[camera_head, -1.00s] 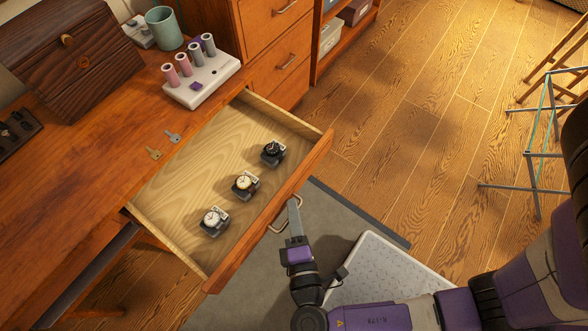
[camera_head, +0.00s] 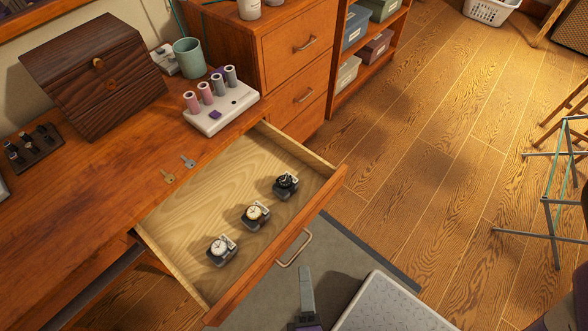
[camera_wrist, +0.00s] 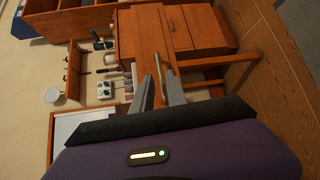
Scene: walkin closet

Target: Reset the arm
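My gripper (camera_head: 306,285) is at the bottom of the head view, below and apart from the handle (camera_head: 295,248) of the open desk drawer (camera_head: 190,262). In the wrist view my gripper (camera_wrist: 160,82) shows two grey fingers with a gap between them. It holds nothing that I can make out. Most of my arm is outside the head view.
The pulled-out drawer holds three watches (camera_head: 256,214) on stands. A white-topped item (camera_head: 388,305) is right of my gripper. Open floor (camera_head: 430,150) lies beyond.

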